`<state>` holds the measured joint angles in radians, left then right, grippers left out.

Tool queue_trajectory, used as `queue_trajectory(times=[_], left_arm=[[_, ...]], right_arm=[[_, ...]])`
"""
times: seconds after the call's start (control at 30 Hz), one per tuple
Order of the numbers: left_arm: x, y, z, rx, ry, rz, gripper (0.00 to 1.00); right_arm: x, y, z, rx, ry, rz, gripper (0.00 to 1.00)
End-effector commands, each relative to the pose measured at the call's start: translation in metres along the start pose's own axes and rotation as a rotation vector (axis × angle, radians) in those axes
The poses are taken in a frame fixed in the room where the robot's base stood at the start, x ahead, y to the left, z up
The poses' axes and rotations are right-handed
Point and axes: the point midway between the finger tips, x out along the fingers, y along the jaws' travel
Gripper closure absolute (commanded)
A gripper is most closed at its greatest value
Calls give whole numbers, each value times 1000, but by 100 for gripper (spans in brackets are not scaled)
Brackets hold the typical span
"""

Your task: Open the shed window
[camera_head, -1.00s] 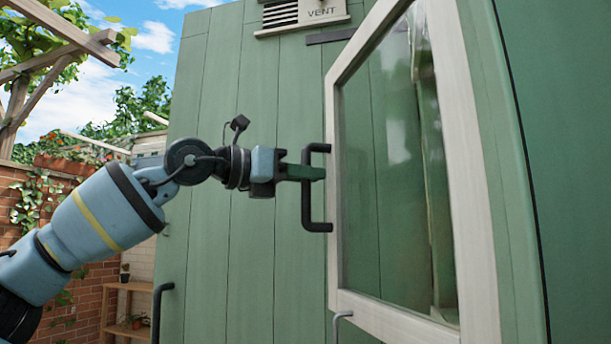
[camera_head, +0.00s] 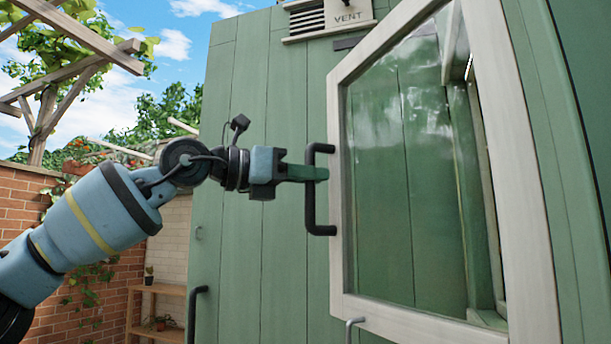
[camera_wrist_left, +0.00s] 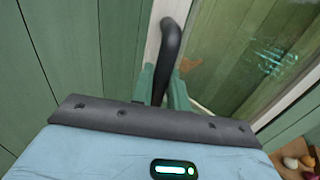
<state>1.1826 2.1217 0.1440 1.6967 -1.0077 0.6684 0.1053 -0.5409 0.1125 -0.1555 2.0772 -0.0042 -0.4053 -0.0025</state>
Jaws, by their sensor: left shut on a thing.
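The shed window (camera_head: 540,260) is a white-framed glass pane on the green shed, with its left edge standing out from the wall. A black bar handle (camera_head: 310,215) is fixed upright on that left edge. My left gripper (camera_head: 312,173) reaches in from the left and is shut on the handle at its upper-middle part. In the left wrist view the dark handle (camera_wrist_left: 170,45) passes between the green fingers (camera_wrist_left: 162,88), with the glass to its right. The fingertips are partly hidden by the handle and gripper body. My right gripper is not in view.
The green plank wall (camera_head: 240,250) lies behind my arm. Another black handle (camera_head: 192,310) is low on the wall. A small grey hook (camera_head: 354,325) is at the window's lower left. A vent (camera_head: 320,20) is above. A brick wall (camera_head: 20,215) and wooden shelf (camera_head: 155,310) stand left.

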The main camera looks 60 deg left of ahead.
Motion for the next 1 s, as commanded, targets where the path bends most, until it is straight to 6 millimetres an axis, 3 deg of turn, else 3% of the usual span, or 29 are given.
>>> queue_trajectory(times=[0.23,0.27,0.4,0.77,1.0], left_arm=[[1,-1,-2,0,4,-2,100],[1,-1,-2,0,4,-2,81],[1,-1,-1,0,3,-2,64],[-4,0,0,0,-1,0,64],[-31,0,0,0,-3,-1,64]], right_arm=[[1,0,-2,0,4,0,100],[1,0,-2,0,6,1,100],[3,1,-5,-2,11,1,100],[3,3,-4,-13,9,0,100],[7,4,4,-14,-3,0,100]])
